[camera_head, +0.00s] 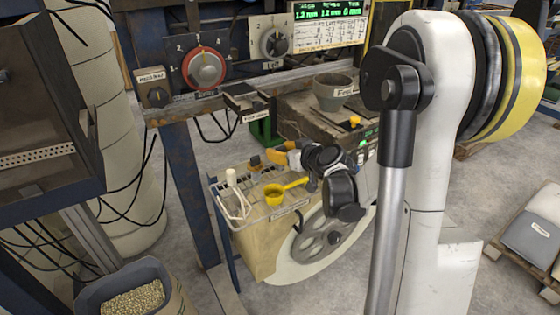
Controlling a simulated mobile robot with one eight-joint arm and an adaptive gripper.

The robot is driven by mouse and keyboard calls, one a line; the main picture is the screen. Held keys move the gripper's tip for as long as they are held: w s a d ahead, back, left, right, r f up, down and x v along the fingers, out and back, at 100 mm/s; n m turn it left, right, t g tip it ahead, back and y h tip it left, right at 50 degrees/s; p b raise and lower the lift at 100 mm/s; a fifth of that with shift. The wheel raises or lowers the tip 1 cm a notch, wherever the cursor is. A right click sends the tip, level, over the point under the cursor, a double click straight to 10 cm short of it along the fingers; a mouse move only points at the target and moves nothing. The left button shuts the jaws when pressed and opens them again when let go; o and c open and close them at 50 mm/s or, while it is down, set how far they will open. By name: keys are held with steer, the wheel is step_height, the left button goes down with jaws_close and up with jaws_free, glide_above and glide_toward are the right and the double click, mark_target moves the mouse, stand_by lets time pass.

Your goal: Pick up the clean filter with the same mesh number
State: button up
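I cannot make out a clean filter or a mesh number in this view. A small bench (262,213) near the middle holds a yellow scoop (274,195), a white-handled item (231,178) with a pale loop, and a small dark item with an orange part (255,163). My arm reaches down on the right, and its dark wrist joints show beside the bench. My gripper (277,155) seems to be the small orange and dark end over the bench's back edge. Its fingers are too small and partly hidden, so its opening and contents cannot be told.
A panel with a red-rimmed dial (205,69) and a grey dial (273,42) stands behind the bench. A grey pot (331,94) sits on a block behind. A large wheel (325,240) is beside the bench. A bin of pellets (133,299) stands front left.

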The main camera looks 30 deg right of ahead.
jaws_close()
